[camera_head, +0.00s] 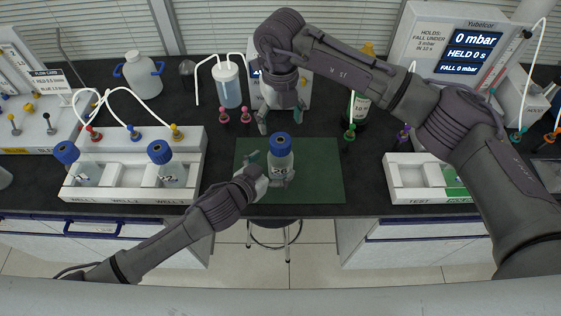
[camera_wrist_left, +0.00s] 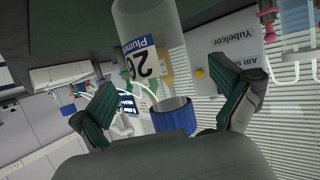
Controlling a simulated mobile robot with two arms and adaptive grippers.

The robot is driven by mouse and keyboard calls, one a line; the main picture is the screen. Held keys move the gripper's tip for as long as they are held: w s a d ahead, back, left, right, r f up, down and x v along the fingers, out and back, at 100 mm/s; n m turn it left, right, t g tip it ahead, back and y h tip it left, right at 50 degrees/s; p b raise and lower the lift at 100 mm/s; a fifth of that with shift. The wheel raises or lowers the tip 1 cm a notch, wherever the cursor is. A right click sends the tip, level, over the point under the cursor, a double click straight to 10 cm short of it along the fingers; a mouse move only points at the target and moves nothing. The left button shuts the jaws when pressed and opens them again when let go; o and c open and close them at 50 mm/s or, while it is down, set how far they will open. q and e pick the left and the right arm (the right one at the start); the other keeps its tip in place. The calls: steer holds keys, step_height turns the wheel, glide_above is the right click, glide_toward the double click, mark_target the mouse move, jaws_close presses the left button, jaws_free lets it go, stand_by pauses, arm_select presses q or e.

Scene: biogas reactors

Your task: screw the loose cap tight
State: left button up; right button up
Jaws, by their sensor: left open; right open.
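A clear bottle (camera_head: 281,168) with a white label and a blue cap (camera_head: 280,143) stands upright on the green mat (camera_head: 322,180). In the left wrist view the bottle (camera_wrist_left: 145,25) appears upside down, its blue cap (camera_wrist_left: 174,117) low in the picture. My left gripper (camera_head: 271,167) is open, its fingers either side of the bottle. In the left wrist view the left gripper (camera_wrist_left: 168,92) shows gaps between its fingers and the bottle. My right gripper (camera_head: 281,117) is open and empty, pointing down above and behind the cap. Whether the cap sits level on the threads is too small to tell.
A white rack (camera_head: 120,193) at left holds two blue-capped bottles. Another rack marked TEST (camera_head: 405,180) stands at right. A pressure display (camera_head: 462,50) reads 0 mbar. A tubed bottle (camera_head: 228,85) stands behind the mat. The mat's right part is clear.

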mark_target(280, 142)
arm_select(q)
steer(key=shift+x, duration=1.85)
steer(key=shift+c, duration=0.2)
jaws_close()
arm_select(e)
steer(key=n, duration=1)
steer(key=shift+n, duration=0.4)
steer(key=n, duration=0.6)
steer(key=shift+n, duration=0.3)
steer(key=n, duration=0.5)
steer(key=shift+f, duration=4)
